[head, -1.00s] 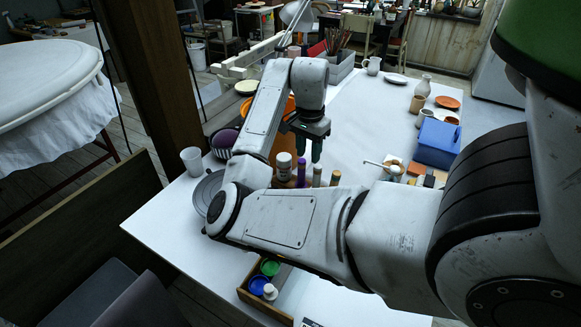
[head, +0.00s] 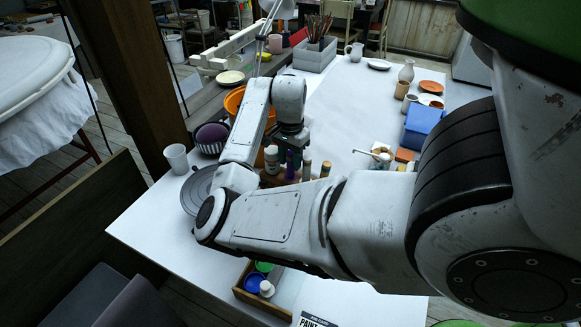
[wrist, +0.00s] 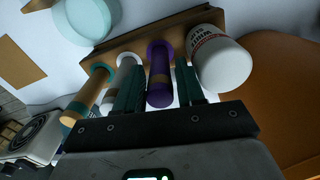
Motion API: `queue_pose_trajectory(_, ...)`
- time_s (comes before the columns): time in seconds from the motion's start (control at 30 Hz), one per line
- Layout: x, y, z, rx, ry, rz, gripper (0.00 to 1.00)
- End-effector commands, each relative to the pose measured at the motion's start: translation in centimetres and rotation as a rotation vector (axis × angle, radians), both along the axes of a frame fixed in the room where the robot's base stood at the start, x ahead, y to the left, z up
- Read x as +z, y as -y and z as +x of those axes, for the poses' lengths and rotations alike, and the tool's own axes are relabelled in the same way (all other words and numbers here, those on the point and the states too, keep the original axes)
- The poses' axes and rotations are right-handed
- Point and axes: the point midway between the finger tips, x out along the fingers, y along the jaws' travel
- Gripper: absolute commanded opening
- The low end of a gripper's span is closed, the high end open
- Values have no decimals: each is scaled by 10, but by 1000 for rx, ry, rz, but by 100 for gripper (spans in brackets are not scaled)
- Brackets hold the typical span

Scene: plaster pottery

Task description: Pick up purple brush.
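The purple brush (wrist: 160,62) stands in a brown wooden holder (wrist: 125,40), with its rounded purple end towards the wrist camera. In the head view the purple brush (head: 290,166) shows just below my gripper (head: 292,148). In the wrist view my gripper (wrist: 160,88) has one dark green finger on each side of the purple shaft. The fingers are apart, with a thin gap to the brush visible on the right side. The brush's lower part is hidden.
A white labelled bottle (wrist: 220,62) stands close right of the right finger. A white-handled tool (wrist: 122,78) and a tan-handled tool (wrist: 92,88) stand left. An orange bucket (head: 234,101) is beside the holder. The table's middle (head: 340,125) is clear.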

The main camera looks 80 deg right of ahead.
Motion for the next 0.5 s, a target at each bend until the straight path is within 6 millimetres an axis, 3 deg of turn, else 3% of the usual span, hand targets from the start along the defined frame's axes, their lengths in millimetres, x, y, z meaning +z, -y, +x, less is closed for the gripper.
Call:
queue_pose_trajectory(0.2,-27,0,0,1,0,1,38)
queue_pose_trajectory(0.5,-31,0,0,0,1,0,37)
